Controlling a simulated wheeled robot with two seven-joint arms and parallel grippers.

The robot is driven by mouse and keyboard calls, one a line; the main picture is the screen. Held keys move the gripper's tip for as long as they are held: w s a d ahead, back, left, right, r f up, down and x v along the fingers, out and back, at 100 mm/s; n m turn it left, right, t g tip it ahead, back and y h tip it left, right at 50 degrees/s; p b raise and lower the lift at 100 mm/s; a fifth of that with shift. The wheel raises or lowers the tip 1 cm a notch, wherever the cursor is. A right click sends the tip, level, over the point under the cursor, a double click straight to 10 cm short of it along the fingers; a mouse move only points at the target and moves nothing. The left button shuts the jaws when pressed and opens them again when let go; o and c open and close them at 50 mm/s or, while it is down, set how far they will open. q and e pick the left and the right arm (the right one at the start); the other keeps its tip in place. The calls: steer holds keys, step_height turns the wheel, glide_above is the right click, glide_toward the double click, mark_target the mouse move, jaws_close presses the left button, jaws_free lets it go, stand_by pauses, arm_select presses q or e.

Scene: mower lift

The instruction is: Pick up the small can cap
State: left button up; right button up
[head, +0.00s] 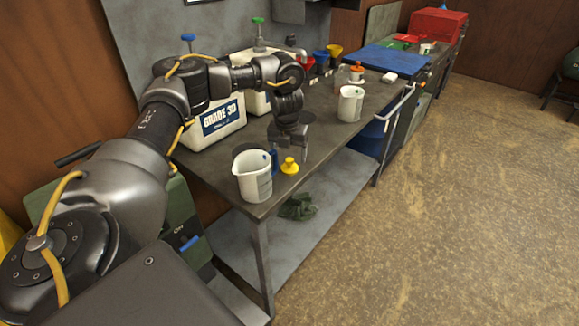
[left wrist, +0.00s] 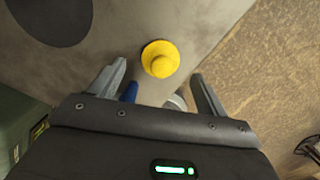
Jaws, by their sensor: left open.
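The small can cap (head: 289,166) is yellow, with a round base and a raised knob. It stands on the workbench near the front edge. In the left wrist view the cap (left wrist: 160,59) lies just beyond the fingertips, roughly centred between them. My left gripper (head: 288,153) is open and empty, pointing down above the cap. Its spread fingers also show in the left wrist view (left wrist: 158,74). The cap's top does not appear to be gripped. My right gripper is not in view.
A white measuring jug (head: 253,176) stands close left of the cap, with a small blue object (head: 274,160) between them. Another white jug (head: 350,104) stands farther back. A white can labelled GRADE 30 (head: 222,124) stands behind. The bench's front edge (head: 330,155) is near.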

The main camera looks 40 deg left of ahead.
mark_target(289, 159)
arm_select(q)
steer(key=f, duration=0.3)
steer(key=shift+w+f+p, duration=0.3)
steer(key=shift+f, duration=0.05)
steer(key=c, duration=1)
